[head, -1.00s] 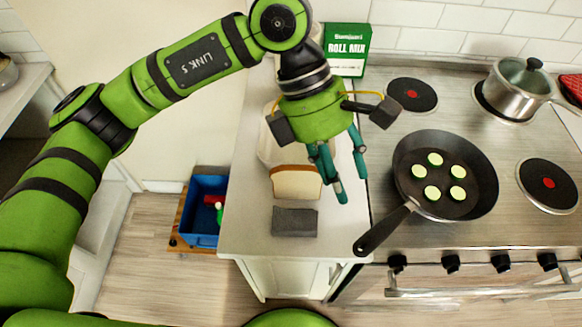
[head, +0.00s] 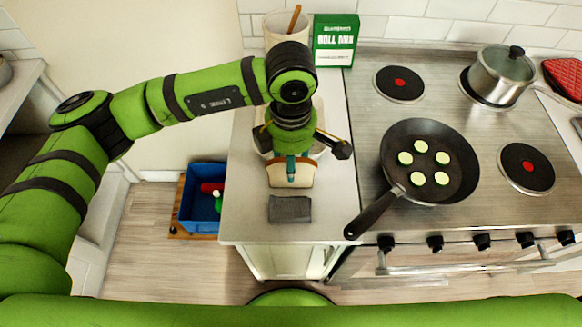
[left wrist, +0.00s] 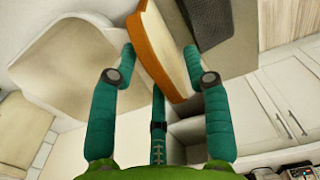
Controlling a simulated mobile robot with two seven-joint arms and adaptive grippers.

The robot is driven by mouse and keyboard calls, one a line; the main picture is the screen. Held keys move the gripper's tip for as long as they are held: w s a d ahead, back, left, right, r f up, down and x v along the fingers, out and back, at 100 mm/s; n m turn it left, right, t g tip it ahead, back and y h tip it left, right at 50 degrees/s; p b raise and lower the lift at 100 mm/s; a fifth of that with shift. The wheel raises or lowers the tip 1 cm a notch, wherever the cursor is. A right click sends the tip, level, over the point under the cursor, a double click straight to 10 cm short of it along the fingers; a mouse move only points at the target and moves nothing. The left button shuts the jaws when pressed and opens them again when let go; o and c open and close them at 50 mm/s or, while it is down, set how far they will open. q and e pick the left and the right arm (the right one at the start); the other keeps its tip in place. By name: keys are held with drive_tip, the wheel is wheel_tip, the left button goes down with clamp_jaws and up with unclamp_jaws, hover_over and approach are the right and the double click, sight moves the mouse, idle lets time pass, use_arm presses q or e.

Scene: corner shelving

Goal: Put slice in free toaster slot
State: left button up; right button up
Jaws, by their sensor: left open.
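A bread slice (head: 291,178) with a brown crust and pale face is on the counter left of the stove. My left gripper (head: 291,168) is over it, its teal fingers covering part of it. In the left wrist view, the slice (left wrist: 160,42) lies tilted between the open fingertips of my left gripper (left wrist: 158,58); contact on both sides is not clear. A pale rounded object (left wrist: 70,60) lies beside the slice; I cannot tell whether it is the toaster. No toaster slot can be made out. My right gripper is not in view.
A folded grey cloth-like item (head: 290,209) lies in front of the slice. A green roll mix box (head: 335,40) and a cream container (head: 286,27) stand behind. A pan (head: 428,137) with several green-edged rounds and a pot (head: 501,75) are on the stove. A blue bin (head: 200,222) is on the floor.

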use_arm(q)
clamp_jaws()
drive_tip(key=shift+r, duration=0.1)
